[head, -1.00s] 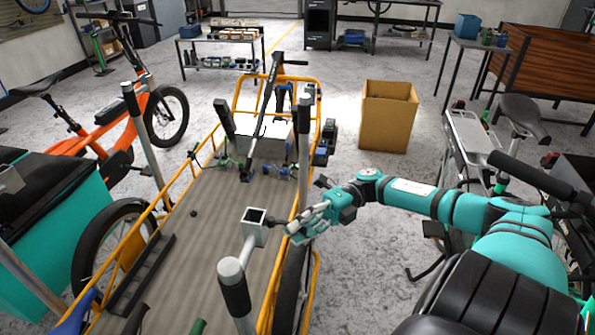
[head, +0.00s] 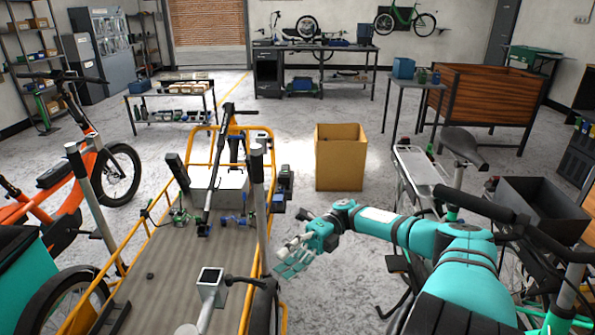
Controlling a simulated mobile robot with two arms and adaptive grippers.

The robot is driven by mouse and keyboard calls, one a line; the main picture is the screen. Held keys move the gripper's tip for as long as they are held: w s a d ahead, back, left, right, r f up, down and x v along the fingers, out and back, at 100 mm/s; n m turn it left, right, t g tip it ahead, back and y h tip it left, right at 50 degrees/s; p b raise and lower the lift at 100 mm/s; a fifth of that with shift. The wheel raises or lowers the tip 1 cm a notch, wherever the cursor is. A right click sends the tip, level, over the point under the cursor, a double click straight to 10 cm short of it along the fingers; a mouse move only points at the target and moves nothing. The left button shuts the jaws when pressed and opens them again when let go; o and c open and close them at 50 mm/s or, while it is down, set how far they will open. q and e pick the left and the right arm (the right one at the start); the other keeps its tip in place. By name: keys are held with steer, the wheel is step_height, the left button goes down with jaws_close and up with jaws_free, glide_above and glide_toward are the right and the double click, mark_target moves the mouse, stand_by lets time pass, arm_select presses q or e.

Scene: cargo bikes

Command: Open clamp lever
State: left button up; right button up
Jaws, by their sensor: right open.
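The clamp is a silver square tube end (head: 211,286) on a post at the near end of the cargo bike's bed. A thin dark clamp lever (head: 246,281) sticks out from it to the right, toward the bed's right rail. My right gripper (head: 288,258) is just right of and above the lever's outer end in the picture. Its fingers are open and point to the lower left. I see nothing between them, and they look apart from the lever. My left gripper is not in view.
The yellow-railed cargo bed (head: 165,262) has upright posts and a long dark bar at its far end. A cardboard box (head: 340,160) stands on the floor beyond my arm. Another bike (head: 440,165) is at the right, and an orange bike (head: 75,165) at the left.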

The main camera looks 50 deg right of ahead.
steer(key=shift+s+d, duration=0.15)
steer(key=shift+d, duration=0.8)
steer(key=shift+s+d, duration=0.1)
steer(key=shift+d, duration=0.85)
